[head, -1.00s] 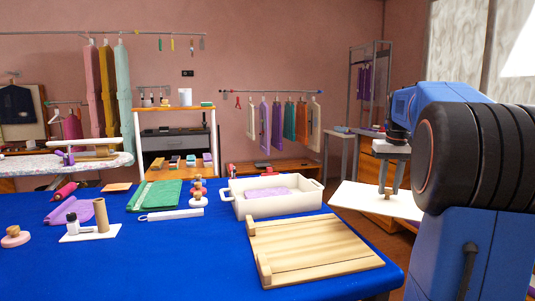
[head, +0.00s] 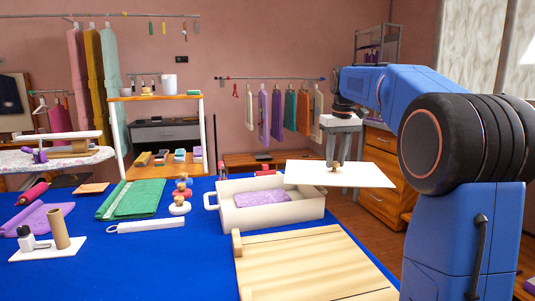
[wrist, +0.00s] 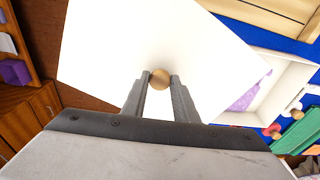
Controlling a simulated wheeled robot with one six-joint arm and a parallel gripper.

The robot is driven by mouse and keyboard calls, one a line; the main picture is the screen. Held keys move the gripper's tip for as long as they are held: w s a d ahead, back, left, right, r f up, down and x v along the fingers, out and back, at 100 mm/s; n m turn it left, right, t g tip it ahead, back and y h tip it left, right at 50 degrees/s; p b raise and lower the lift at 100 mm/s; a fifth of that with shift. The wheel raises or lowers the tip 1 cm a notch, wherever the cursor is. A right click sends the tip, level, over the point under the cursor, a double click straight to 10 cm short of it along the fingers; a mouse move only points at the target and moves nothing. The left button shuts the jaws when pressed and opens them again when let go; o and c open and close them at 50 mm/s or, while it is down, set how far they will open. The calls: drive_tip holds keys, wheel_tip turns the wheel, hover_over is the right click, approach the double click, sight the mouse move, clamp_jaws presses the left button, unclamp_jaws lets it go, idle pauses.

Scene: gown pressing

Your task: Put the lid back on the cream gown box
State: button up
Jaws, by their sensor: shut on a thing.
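The cream gown box (head: 275,217) stands open on the blue table, with a folded purple gown (head: 262,199) inside. It also shows partly in the wrist view (wrist: 284,98). My gripper (head: 334,164) is shut on the round wooden knob (wrist: 161,78) of the white lid (head: 358,176). The lid hangs roughly level, above and to the right of the box, and its left part overlaps the box's back right corner in the head view. The lid hides part of the box in the wrist view.
A wooden board (head: 308,265) with a raised batten lies in front of the box. A green folded cloth (head: 132,199), a stack of round knobbed pieces (head: 181,195) and a white strip (head: 146,226) lie to the left. Blue table shows bare at the front left.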

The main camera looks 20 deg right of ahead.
drive_tip(key=w+a+r+n, duration=0.1)
drive_tip(key=w+a+n, duration=0.1)
drive_tip(key=a, duration=0.9)
drive_tip(key=w+a+r+n, duration=0.1)
drive_tip(key=w+a+n, duration=0.1)
drive_tip(key=a, duration=0.9)
drive_tip(key=shift+w+a+n+y, duration=0.2)
drive_tip(key=shift+w+n+y, duration=0.1)
drive_tip(key=shift+w, duration=0.45)
wheel_tip(320, 180, down, 6)
drive_tip(key=shift+f, duration=0.65)
idle(1.6)
drive_tip(key=o, duration=1.6)
drive_tip(key=shift+o, duration=0.2)
wheel_tip(320, 180, up, 7)
